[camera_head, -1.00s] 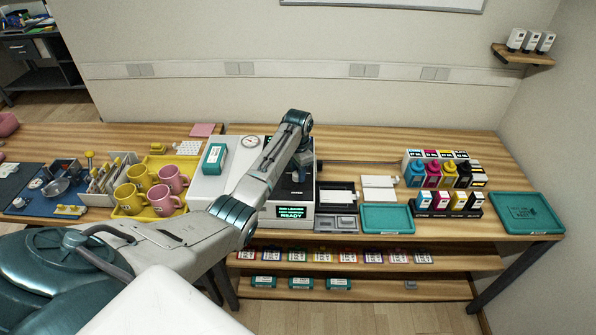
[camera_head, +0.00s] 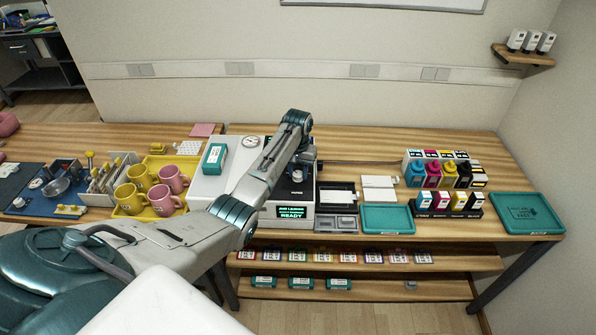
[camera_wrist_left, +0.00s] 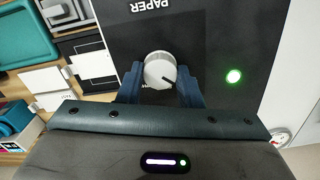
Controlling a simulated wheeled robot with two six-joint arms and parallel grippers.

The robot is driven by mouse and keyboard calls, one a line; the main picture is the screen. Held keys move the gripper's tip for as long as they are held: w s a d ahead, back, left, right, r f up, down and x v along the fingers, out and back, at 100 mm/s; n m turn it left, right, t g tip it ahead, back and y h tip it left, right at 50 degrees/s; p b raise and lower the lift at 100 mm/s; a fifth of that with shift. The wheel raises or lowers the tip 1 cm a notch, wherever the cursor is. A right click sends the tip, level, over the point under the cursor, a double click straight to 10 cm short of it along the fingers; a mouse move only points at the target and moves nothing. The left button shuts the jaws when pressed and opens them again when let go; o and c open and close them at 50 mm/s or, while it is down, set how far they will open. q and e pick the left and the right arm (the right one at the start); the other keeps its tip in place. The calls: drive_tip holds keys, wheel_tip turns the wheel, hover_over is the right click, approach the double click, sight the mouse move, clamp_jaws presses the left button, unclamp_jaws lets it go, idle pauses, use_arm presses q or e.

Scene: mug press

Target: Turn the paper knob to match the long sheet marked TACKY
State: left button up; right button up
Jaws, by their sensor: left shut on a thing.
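The paper knob (camera_wrist_left: 160,71) is a round pale-grey dial with a dark pointer line, on the printer's dark panel (camera_wrist_left: 215,38). The word PAPER shows upside down beside it. My left gripper (camera_wrist_left: 160,88) is shut on the knob, with a blue finger on each side. In the head view my left gripper (camera_head: 299,172) is over the dark top of the white printer (camera_head: 215,187), and the knob cannot be made out there. The printer's screen (camera_head: 291,212) shows green text ending in READY. I cannot make out a sheet marked TACKY. My right gripper is not in view.
White cards (camera_head: 379,188) lie right of the printer, near a teal tray (camera_head: 387,218). Ink bottles (camera_head: 433,173) stand further right. Mugs (camera_head: 163,199) sit on a yellow tray at the left. A green light (camera_wrist_left: 234,76) glows beside the knob.

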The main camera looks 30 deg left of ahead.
sight(298, 173)
use_arm(q)
drive_tip(key=shift+w+r+n, duration=0.1)
drive_tip(key=shift+r+n, duration=0.05)
drive_tip(key=shift+n, duration=0.25)
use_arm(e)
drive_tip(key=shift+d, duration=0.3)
use_arm(q)
drive_tip(key=o, duration=1)
wheel_tip(298, 173, up, 11)
drive_tip(key=b, duration=0.4)
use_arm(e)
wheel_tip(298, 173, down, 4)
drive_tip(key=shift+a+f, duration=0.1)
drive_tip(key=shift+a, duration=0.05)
use_arm(q)
drive_tip(key=shift+f, duration=0.2)
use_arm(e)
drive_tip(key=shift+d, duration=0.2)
